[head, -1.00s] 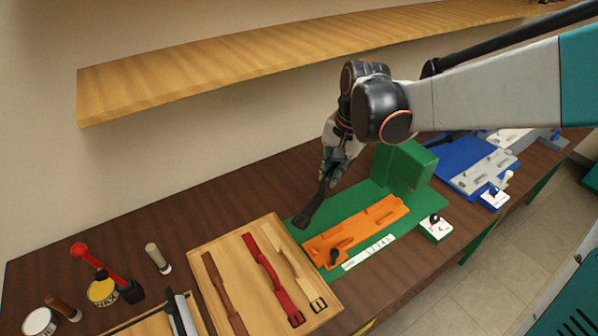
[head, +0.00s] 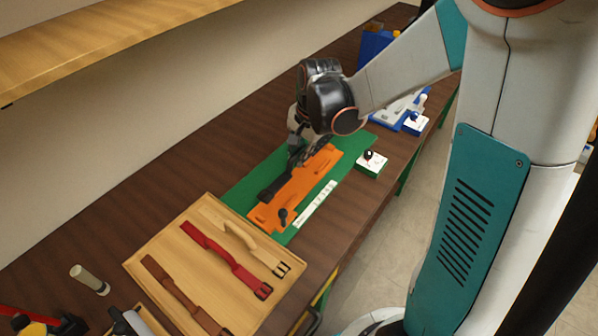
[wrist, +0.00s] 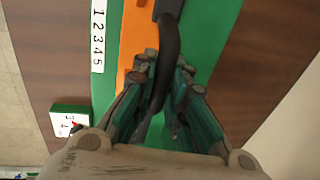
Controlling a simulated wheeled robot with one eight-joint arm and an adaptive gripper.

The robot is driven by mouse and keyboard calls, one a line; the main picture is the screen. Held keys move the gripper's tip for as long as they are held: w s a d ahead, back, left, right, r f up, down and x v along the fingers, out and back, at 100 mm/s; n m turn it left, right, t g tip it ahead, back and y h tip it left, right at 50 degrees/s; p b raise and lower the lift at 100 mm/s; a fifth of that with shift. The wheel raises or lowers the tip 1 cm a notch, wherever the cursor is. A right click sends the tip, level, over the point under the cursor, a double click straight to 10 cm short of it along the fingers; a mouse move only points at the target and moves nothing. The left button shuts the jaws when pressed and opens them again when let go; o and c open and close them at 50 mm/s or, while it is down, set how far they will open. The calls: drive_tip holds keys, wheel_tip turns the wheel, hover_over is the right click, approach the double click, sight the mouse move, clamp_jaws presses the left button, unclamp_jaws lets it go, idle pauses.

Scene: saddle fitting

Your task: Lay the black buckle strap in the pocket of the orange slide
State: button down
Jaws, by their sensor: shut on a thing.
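The black buckle strap (head: 275,188) hangs from my gripper (head: 302,157). Its buckle end reaches toward the lower left, over or along the wall-side edge of the orange slide (head: 262,215). In the wrist view the strap (wrist: 168,45) runs between the fingers of my gripper (wrist: 165,75), which are shut on it. The orange slide (wrist: 137,32) lies beside and partly under the strap there. The slide sits on a green base and carries a small dark knob (head: 283,214). I cannot tell whether the strap touches the slide. The pocket is partly hidden by the strap and gripper.
A wooden tray (head: 135,264) at the lower left holds brown, red and cream straps. A numbered white strip (head: 315,205) lies along the slide. A white dial box (head: 371,163) stands at the right, near the table's front edge. Blue fixtures stand farther back.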

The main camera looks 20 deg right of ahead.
drive_tip(key=shift+f+b, duration=0.95)
drive_tip(key=shift+f, duration=2.55)
drive_tip(key=shift+f, duration=0.2)
drive_tip(key=c, duration=1.6)
unclamp_jaws()
drive_tip(key=shift+r, duration=0.1)
drive_tip(key=shift+r, duration=0.1)
